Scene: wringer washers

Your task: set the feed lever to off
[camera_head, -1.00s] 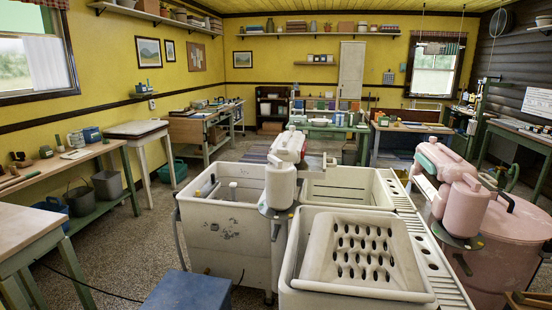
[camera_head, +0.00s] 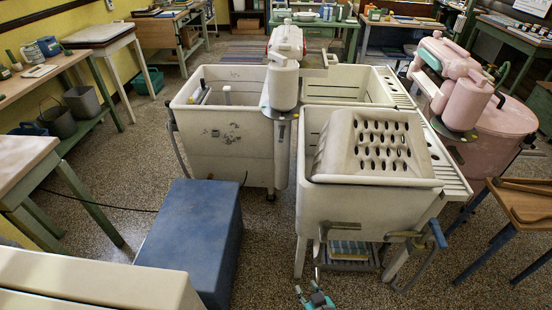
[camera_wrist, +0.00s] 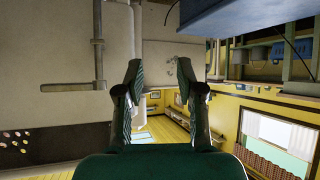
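No part can be made out for certain as the feed lever. The white wringer head (camera_head: 284,75) stands on a post between the rear tubs, with small knobs below it that are too small to tell apart. A crank-like handle with a blue grip (camera_head: 437,233) sits at the front right of the front white tub (camera_head: 375,205). My gripper (camera_head: 308,284) is low in front of that tub, at the bottom of the head view. In the wrist view its two dark green fingers (camera_wrist: 160,66) are spread apart with nothing between them. A pale panel and pipe show beyond them.
A blue box (camera_head: 192,238) stands on the floor left of the front tub. A pink washer (camera_head: 505,130) is at the right, beside a wooden table (camera_head: 522,203). A workbench (camera_head: 60,75) runs along the left wall.

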